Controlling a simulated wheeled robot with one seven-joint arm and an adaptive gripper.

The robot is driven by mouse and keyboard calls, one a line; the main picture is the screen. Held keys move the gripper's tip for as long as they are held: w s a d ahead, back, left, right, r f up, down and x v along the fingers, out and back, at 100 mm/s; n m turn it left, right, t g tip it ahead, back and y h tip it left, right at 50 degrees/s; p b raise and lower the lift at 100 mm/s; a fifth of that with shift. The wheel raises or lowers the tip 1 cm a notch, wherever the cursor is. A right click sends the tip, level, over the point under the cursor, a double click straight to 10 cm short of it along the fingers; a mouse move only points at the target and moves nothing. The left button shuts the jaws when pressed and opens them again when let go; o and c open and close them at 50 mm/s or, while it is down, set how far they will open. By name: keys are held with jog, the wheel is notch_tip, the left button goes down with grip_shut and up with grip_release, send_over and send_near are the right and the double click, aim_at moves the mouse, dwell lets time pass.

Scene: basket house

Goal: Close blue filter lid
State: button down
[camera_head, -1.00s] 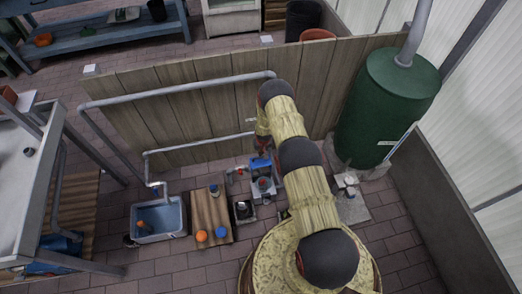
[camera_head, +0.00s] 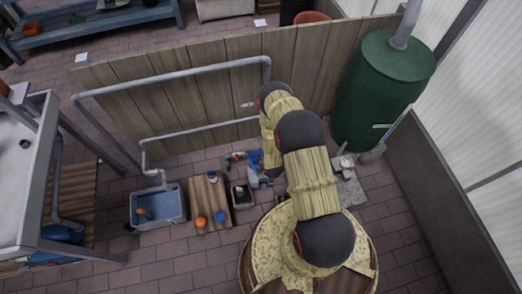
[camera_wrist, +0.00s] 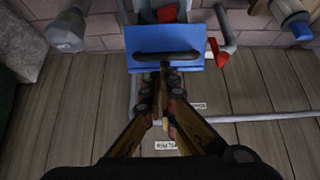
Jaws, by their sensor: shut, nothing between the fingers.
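The blue filter lid (camera_wrist: 192,59), a flat panel with a dark handle, shows in the upper middle of the wrist view. It appears raised, with part of the grey filter body and a red part (camera_wrist: 166,14) beyond it. My gripper (camera_wrist: 163,76) is shut and empty, its fingertips over the lid's lower edge near the handle. I cannot tell if they touch it. In the head view, a bit of blue at the filter (camera_head: 255,160) shows left of my arm, which hides the rest and my gripper.
A wooden wall (camera_head: 200,90) with grey pipes stands behind the filter. A red valve handle (camera_wrist: 218,52) is close beside the lid. A green tank (camera_head: 380,90) stands at right. A blue water basin (camera_head: 158,207) and a wooden board (camera_head: 208,203) are at left.

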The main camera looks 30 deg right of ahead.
jog(key=s+a+f+b, duration=0.2)
jog(key=s+f+b, duration=0.4)
jog(key=s+f, duration=0.3)
jog(key=shift+s+a+f+b, duration=0.35)
jog(key=shift+s+a+f, duration=0.05)
jog(key=shift+f, duration=0.8)
